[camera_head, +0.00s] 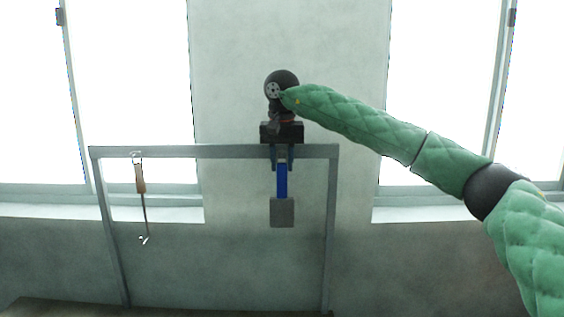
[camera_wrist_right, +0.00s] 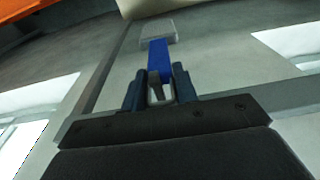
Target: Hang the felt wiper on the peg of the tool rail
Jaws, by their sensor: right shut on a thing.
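The felt wiper has a blue handle (camera_head: 282,181) and a grey felt block (camera_head: 282,212). It hangs down from my right gripper (camera_head: 281,160), which is shut on the top of the handle at the rail's crossbar. The right wrist view also shows the blue handle (camera_wrist_right: 159,58) between the fingers (camera_wrist_right: 160,88), with the pale block (camera_wrist_right: 157,29) beyond. The tool rail (camera_head: 220,151) is a grey frame with a horizontal bar. The gripper covers part of the bar, and I cannot make out the peg behind it. My left gripper is not in view.
A hooked tool with a wooden handle (camera_head: 140,179) hangs from the left part of the rail. The rail's two posts (camera_head: 329,235) stand left and right of the wiper. Bright windows and a pale wall lie behind. The space below the bar between the tool and wiper is clear.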

